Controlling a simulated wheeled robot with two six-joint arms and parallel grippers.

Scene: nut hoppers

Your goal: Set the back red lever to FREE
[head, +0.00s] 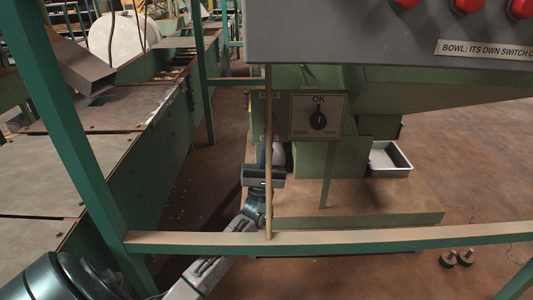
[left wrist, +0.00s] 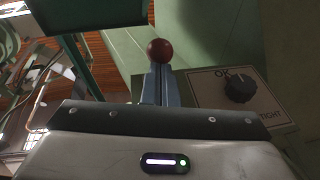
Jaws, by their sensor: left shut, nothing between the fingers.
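A red ball knob (left wrist: 160,50), which looks like the end of the red lever, shows in the left wrist view against the green machine. My left gripper (left wrist: 161,72) is shut and empty, with its blue-grey fingers pointing at the knob. The fingertips overlap the knob's lower edge in the picture; I cannot tell whether they touch. The lever's shaft and setting are hidden. In the head view my left gripper (head: 262,155) is beside the green machine, partly behind a thin upright rod. No red lever is discernible there. My right gripper is not in view.
A dial plate (head: 318,117) is right of my left gripper, its knob pointing up to OK. A green rail (head: 350,238) crosses in front, and the thin rod (head: 268,210) rises from it. A grey panel with red buttons (head: 380,45) hangs above. A white tray (head: 390,160) is farther right.

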